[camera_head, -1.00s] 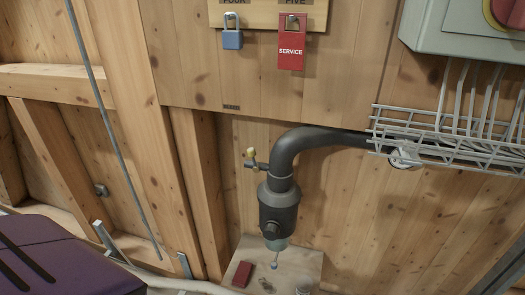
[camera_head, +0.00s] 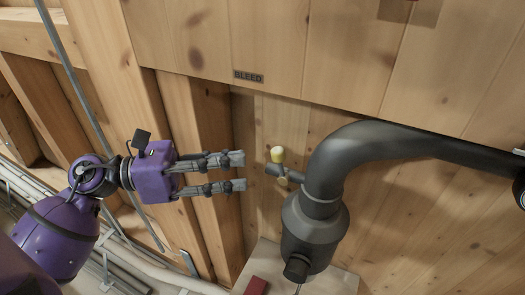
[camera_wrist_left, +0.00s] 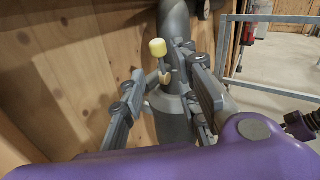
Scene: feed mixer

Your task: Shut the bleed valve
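The bleed valve (camera_head: 282,172) is a small dark side fitting with a pale yellow knob (camera_head: 277,154) on top. It sticks out to the left from the black pipe (camera_head: 345,150), below the "BLEED" label (camera_head: 249,76). My left gripper (camera_head: 243,172) is open and empty, its two fingers pointing at the valve from the left with a small gap before it. In the left wrist view the yellow knob (camera_wrist_left: 157,47) shows between and beyond the open fingers of my left gripper (camera_wrist_left: 165,78). My right gripper is not in view.
A black cylindrical body (camera_head: 313,228) hangs under the pipe bend. A wooden post (camera_head: 195,150) stands behind my left gripper. A red block (camera_head: 256,286) lies on a board low down. In the left wrist view a grey metal frame (camera_wrist_left: 232,45) stands at the right.

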